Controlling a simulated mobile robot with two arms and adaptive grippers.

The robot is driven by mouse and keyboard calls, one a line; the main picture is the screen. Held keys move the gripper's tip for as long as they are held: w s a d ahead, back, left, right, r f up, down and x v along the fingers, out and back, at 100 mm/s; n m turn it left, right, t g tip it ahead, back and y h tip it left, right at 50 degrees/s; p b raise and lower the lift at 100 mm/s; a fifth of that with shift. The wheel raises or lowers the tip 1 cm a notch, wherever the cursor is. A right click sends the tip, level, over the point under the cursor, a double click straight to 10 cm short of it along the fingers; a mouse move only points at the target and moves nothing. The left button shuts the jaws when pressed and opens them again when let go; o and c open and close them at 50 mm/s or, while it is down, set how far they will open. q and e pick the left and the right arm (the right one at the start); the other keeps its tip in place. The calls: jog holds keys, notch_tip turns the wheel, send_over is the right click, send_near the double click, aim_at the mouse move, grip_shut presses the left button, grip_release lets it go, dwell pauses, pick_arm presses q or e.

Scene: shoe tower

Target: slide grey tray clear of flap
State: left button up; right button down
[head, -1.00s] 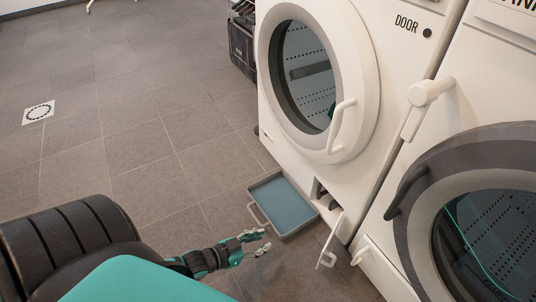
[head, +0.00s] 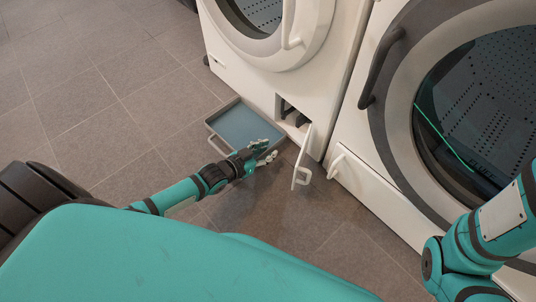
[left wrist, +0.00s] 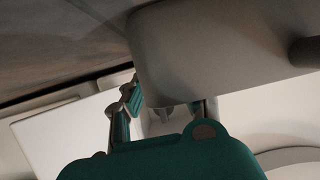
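The white flap (head: 301,157) hangs open to the right of the tray, below a dark opening in that machine. My left gripper (head: 266,151) is open and empty, and covers the tray's near right corner in the head view. I cannot tell whether it touches the tray. In the left wrist view its fingers (left wrist: 163,112) are apart before white surfaces. My right gripper is out of view.
The left washing machine (head: 240,72) stands behind the tray. The right washing machine (head: 355,180), with a white-handled lower panel, stands right of the flap. Tiled floor (head: 90,110) is clear to the left. My right arm shows at the lower right.

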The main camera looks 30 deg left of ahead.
pick_arm(q)
jog(key=shift+w+d+f, duration=0.15)
jog(key=shift+w, duration=0.3)
grip_shut()
dwell(0.3)
